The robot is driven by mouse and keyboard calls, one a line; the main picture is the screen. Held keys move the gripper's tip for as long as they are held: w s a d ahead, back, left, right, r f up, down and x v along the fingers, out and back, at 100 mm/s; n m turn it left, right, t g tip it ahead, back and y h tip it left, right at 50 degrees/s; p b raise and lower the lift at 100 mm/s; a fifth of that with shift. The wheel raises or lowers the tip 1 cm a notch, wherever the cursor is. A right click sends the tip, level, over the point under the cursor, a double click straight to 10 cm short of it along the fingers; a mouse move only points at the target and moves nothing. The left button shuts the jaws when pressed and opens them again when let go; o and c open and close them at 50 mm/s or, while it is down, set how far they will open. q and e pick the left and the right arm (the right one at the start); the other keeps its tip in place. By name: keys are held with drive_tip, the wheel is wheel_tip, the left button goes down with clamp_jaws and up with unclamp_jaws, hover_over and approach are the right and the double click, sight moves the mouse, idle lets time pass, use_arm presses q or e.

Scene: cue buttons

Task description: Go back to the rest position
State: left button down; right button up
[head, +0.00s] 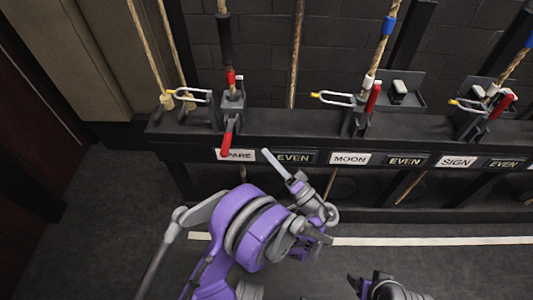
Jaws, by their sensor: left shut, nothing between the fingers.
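My left gripper (268,156) is in front of the black rail, just below and right of the "SPARE" label (236,155). Its pale fingers are shut, point up and to the left, and hold nothing. In the picture it overlaps the lower edge of the rail near the first "EVEN" label (293,157); whether it touches is unclear. The purple left arm is bent below it. Part of my right arm (388,288) shows at the bottom edge; its finger state cannot be made out.
The black rail (190,147) carries rope locks. The left lock's red handle (226,138) hangs down; the middle (373,98) and right (502,106) handles point up. Ropes rise behind. The dark floor (105,225) is clear at left, and a white line (430,241) crosses it.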

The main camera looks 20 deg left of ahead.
use_arm(q)
drive_tip(key=shift+a, duration=0.1)
idle(0.3)
drive_tip(key=s+a+f+m+g+h, duration=0.1)
drive_tip(key=s+a+g+h, duration=0.25)
drive_tip(key=a, duration=0.25)
drive_tip(key=s+a+f+g+h, duration=0.25)
drive_tip(key=s+a+h, duration=0.2)
drive_tip(key=a, duration=0.25)
drive_tip(key=s+d+f+n+h, duration=0.1)
drive_tip(key=s+d+h, duration=0.3)
drive_tip(key=s+h, duration=0.3)
drive_tip(key=s+d+f+n+h, duration=0.1)
drive_tip(key=s+d+h, duration=0.35)
drive_tip(key=s, duration=0.55)
wheel_tip(320, 180, up, 25)
drive_tip(key=w+p, duration=0.1)
drive_tip(key=p, duration=2.1)
drive_tip(key=shift+w+t, duration=0.3)
drive_tip(key=shift+w, duration=0.05)
use_arm(e)
wheel_tip(320, 180, up, 25)
drive_tip(key=w+t, duration=0.1)
drive_tip(key=shift+w+r, duration=0.15)
drive_tip(key=shift+r, duration=0.05)
use_arm(q)
drive_tip(key=shift+s, duration=0.15)
